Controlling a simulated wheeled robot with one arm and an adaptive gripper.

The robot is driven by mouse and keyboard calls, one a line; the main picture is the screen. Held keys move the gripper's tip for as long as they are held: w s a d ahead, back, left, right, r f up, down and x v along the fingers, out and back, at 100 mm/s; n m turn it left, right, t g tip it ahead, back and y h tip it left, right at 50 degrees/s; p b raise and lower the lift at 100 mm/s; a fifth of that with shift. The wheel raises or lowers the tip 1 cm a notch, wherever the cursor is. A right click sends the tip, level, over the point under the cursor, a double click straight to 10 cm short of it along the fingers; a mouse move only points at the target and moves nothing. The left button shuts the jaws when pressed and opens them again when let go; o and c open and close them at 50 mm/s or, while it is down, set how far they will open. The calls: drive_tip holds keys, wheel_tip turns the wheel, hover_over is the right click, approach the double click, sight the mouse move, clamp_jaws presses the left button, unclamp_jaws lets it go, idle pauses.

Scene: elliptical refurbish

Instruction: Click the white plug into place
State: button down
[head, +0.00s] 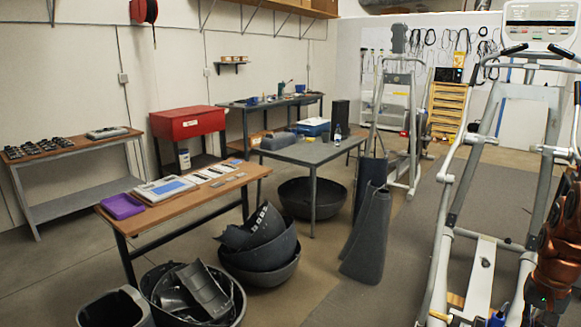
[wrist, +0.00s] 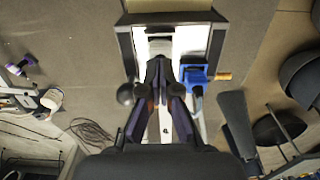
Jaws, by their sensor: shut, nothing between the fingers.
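In the wrist view, my gripper (wrist: 158,70) is shut with nothing between its dark fingers. It points at the white centre section (wrist: 160,45) of the elliptical's frame. The fingers and palm cover much of that section. In the head view, the elliptical (head: 485,262) stands at the right, with a white rail low in its middle and a console at the top. My copper-coloured arm is at the right edge there, and the fingertips cannot be made out. I cannot clearly pick out the white plug in either view; it may be too small or hidden behind the fingers.
A blue item (wrist: 195,76) with an orange-tipped part lies just right of my fingers. Cables (wrist: 92,132) and a white cup-like item (wrist: 52,99) are on the left. In the head view, rolled dark mats (head: 368,235) stand left of the elliptical, with grey floor between.

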drive_tip(key=shift+r, duration=0.1)
drive_tip(key=shift+r+p, duration=0.5)
drive_tip(key=shift+r, duration=2.95)
